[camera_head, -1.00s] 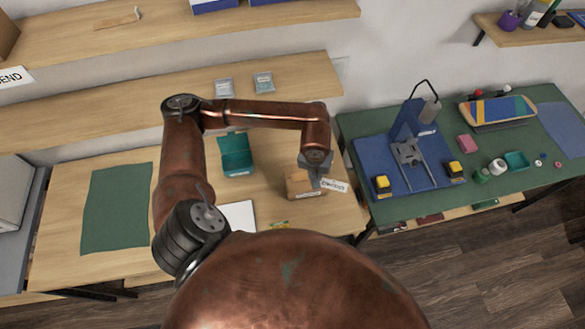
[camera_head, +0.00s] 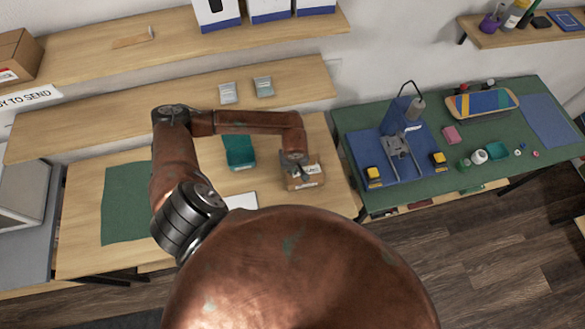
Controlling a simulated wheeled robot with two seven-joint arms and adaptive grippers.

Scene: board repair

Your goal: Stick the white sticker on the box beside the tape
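The small brown cardboard box (camera_head: 293,184) sits on the wooden table, right of the teal open box. The white sticker (camera_head: 313,169) shows as a pale patch at the right of the box's top, next to my gripper; whether it lies flat is too small to tell. My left gripper (camera_head: 298,170) points down over the box top, at or very near its surface. Its fingertips are too small and partly hidden to show whether they are open or shut. Tape on the box top cannot be made out. My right gripper is not in view.
A teal box (camera_head: 239,152) stands left of the cardboard box. A white sheet (camera_head: 242,201) lies in front, partly hidden by my body. A green mat (camera_head: 125,204) covers the table's left. The green workbench (camera_head: 440,188) with tools stands at right.

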